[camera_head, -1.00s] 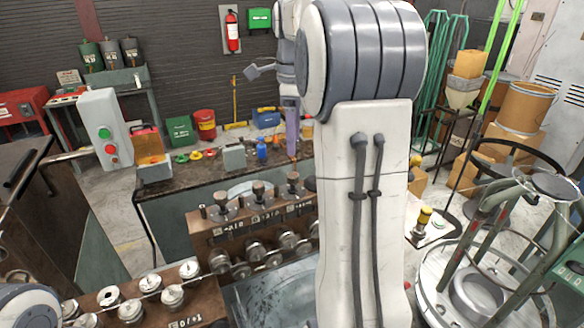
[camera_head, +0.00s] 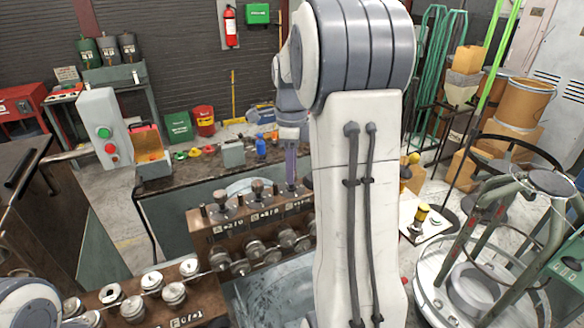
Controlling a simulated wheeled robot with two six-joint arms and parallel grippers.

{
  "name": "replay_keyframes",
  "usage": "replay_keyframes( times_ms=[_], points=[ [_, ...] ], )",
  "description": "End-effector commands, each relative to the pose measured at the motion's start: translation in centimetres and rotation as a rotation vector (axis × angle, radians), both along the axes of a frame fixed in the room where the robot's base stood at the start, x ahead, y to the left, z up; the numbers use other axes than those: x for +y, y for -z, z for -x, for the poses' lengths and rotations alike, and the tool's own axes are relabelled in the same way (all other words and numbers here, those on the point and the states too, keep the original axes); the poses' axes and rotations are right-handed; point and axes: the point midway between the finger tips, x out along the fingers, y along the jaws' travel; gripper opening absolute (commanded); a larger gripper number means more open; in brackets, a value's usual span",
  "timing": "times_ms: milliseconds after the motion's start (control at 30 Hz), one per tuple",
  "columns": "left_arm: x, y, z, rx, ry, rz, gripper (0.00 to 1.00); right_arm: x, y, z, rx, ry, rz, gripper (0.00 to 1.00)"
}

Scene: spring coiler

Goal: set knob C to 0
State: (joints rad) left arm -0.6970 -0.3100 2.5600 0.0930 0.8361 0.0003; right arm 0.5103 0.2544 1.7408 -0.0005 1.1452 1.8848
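Three dark knobs stand in a row on top of the brown coiler block (camera_head: 207,242), each above a small label plate too small to read surely. The left knob (camera_head: 221,199) and the middle knob (camera_head: 257,189) show clearly. The right-hand knob, likely knob C, is mostly hidden behind my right gripper (camera_head: 291,183). That gripper points straight down, with its tip at or just above this knob; contact cannot be told. Its finger gap does not show. My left gripper is out of view; only a piece of my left arm shows at lower left.
Several metal rollers (camera_head: 241,266) line the block's front. A bench (camera_head: 180,187) with a grey box and small coloured items stands behind. A grey button box (camera_head: 104,128) is at left. A round stand with green legs (camera_head: 490,215) is at right.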

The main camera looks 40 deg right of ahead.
Motion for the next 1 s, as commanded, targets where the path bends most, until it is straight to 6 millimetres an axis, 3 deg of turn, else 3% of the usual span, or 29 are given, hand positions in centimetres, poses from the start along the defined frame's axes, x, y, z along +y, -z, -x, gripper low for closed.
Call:
replay_keyframes(
  times_ms=[33, 67, 467, 1000],
  points=[
    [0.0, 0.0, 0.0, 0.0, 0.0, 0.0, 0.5, 0.0, 0.0, 0.0, 0.001, 0.0, -0.001, 0.09],
    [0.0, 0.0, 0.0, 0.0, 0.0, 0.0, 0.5, 0.0, 0.0, 0.0, 0.001, 0.0, -0.001, 0.0],
    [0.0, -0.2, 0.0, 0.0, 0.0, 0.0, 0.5, 0.0, -0.1, 0.0, 0.002, -0.054, -0.002, 0.0],
    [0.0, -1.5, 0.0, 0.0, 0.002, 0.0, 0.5, 0.1, -0.2, 0.0, 0.001, -0.488, -0.002, 0.0]
  ],
)
